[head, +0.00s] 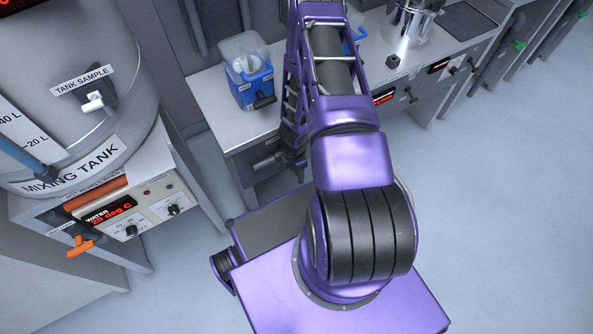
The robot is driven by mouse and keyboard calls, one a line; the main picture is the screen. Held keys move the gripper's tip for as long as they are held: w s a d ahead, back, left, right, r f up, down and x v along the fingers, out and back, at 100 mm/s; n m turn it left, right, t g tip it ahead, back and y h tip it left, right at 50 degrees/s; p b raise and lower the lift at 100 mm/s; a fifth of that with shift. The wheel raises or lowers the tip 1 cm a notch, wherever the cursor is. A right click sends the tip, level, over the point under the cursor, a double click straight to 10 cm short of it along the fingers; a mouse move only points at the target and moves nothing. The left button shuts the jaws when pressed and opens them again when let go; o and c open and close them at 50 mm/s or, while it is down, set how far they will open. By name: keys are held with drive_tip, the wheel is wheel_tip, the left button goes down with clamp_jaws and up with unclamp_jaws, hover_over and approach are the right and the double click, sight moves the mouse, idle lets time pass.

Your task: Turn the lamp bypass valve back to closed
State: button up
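I cannot pick out the lamp bypass valve for certain, as no readable label names it. An orange valve handle (80,246) sits at the lower left, under the mixing tank's panel, beside a label too small to read. A white tap (96,101) sticks out of the tank under the "TANK SAMPLE" label. My purple arm reaches up from my base over the bench. My gripper (293,166) seems to be the dark end beside the bench front, partly hidden by my arm. Its fingers are too small to read, and I see nothing held in it.
A blue container (254,88) and a steel pot (411,24) stand on the bench (212,95). Open floor (510,210) lies at right.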

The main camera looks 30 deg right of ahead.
drive_tip(key=shift+r, duration=0.1)
drive_tip(key=r+p, duration=0.1)
drive_tip(key=r, duration=0.4)
drive_tip(key=r+p, duration=0.1)
drive_tip(key=r, duration=0.4)
drive_tip(key=r+p, duration=0.1)
drive_tip(key=r, duration=0.4)
drive_tip(key=shift+a+r+p, duration=0.2)
drive_tip(key=shift+a+p, duration=0.05)
drive_tip(key=shift+p, duration=0.05)
drive_tip(key=shift+b, duration=0.3)
drive_tip(key=shift+r, duration=0.95)
